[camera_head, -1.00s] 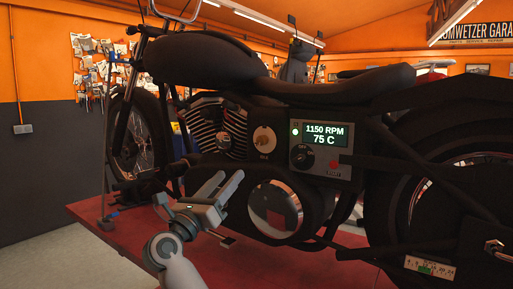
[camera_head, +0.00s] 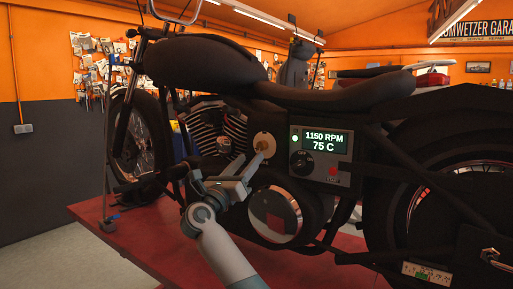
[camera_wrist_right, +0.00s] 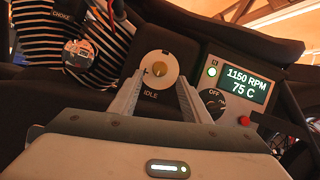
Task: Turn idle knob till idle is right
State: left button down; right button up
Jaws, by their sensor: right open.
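The idle knob (camera_wrist_right: 159,69) is a small brass-coloured knob on a pale round dial, above the label IDLE in the right wrist view. It also shows on the motorcycle's side in the head view (camera_head: 264,145). My right gripper (camera_head: 253,170) is open in front of the dial. In the right wrist view its fingers (camera_wrist_right: 159,82) stand below and to either side of the dial, with nothing between them; I cannot tell whether they touch the panel. The display (camera_head: 323,140) reads 1150 RPM and 75 C, with a green light beside it. My left gripper is not in view.
A black OFF knob (camera_wrist_right: 212,101) and a red button (camera_wrist_right: 244,120) sit right of the dial, under the display. The finned engine (camera_head: 218,130) with a CHOKE label is left of it. A round shiny cover (camera_head: 275,214) is below. The motorcycle stands on a red lift (camera_head: 150,232).

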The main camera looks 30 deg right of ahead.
aim_at(260, 147)
jog(key=x, duration=0.3)
jog(key=shift+d+r+p, duration=0.1)
jog(key=shift+r+p, duration=0.1)
jog(key=shift+p, duration=0.15)
jog(key=shift+x, duration=0.9)
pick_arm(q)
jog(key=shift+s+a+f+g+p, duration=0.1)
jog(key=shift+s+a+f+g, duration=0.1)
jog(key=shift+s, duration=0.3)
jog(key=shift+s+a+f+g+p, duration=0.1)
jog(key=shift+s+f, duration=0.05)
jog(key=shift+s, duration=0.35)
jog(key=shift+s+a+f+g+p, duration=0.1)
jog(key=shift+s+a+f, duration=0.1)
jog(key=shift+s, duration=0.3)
pick_arm(e)
jog(key=shift+w+d, duration=0.25)
jog(key=shift+d, duration=0.15)
jog(key=shift+c, duration=0.6)
jog(key=c, duration=0.9)
